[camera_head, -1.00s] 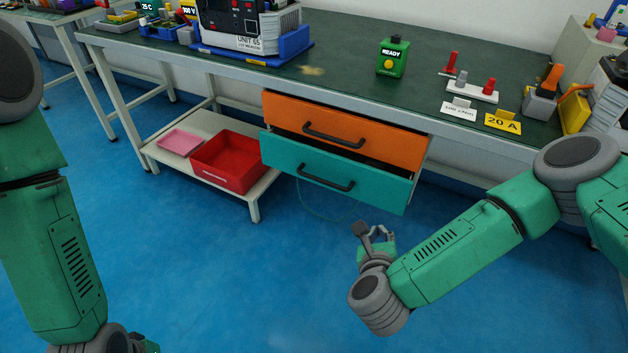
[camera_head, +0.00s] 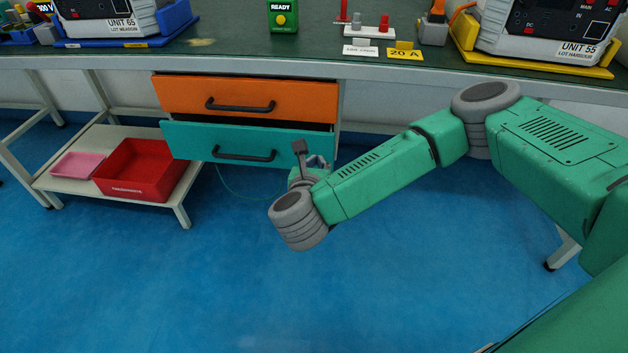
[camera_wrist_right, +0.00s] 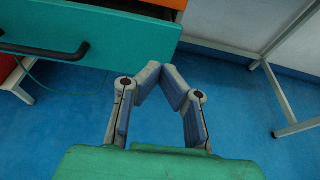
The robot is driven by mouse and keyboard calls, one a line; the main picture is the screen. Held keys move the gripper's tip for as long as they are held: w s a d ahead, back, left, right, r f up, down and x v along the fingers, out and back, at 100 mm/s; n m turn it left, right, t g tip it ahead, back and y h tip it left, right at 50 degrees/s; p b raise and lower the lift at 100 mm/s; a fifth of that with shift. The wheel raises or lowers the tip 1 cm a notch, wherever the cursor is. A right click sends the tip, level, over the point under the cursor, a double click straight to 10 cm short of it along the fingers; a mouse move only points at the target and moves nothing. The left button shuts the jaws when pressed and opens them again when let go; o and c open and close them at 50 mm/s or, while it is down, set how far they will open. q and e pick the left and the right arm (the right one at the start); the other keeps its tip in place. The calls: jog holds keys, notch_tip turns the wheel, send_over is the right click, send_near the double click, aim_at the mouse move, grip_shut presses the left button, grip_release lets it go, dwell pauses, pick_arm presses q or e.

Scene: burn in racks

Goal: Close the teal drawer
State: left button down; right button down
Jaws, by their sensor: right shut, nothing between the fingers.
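The teal drawer (camera_head: 290,142) hangs under the workbench, below the orange drawer (camera_head: 310,99). It sticks out toward me, with a dark gap above its front. Its black bar handle (camera_head: 245,155) runs across the front. In the right wrist view, the teal front (camera_wrist_right: 125,38) and handle (camera_wrist_right: 45,50) fill the upper left. My right gripper (camera_head: 318,160) is just in front of the drawer's lower right corner. In the right wrist view, its fingers (camera_wrist_right: 164,72) meet at the tips with nothing between them, below the drawer front and seemingly apart from it. My left gripper is out of view.
A red bin (camera_head: 140,170) and pink tray (camera_head: 78,164) sit on a low shelf left of the drawers. The green bench top (camera_head: 240,45) holds a green READY box (camera_head: 283,17) and test units. A bench leg (camera_head: 562,252) stands at right. The floor ahead is clear.

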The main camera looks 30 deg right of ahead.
aim_at(322, 138)
jog(key=b+x, duration=0.1)
jog(key=x, duration=0.2)
jog(key=b+x, duration=0.1)
jog(key=x, duration=0.2)
jog(key=r+b+x, duration=0.1)
jog(key=x, duration=0.2)
jog(key=shift+w, duration=0.1)
jog(key=shift+w+d, duration=0.25)
jog(key=shift+a+r, duration=0.1)
jog(key=shift+a, duration=0.1)
jog(key=shift+d, duration=0.15)
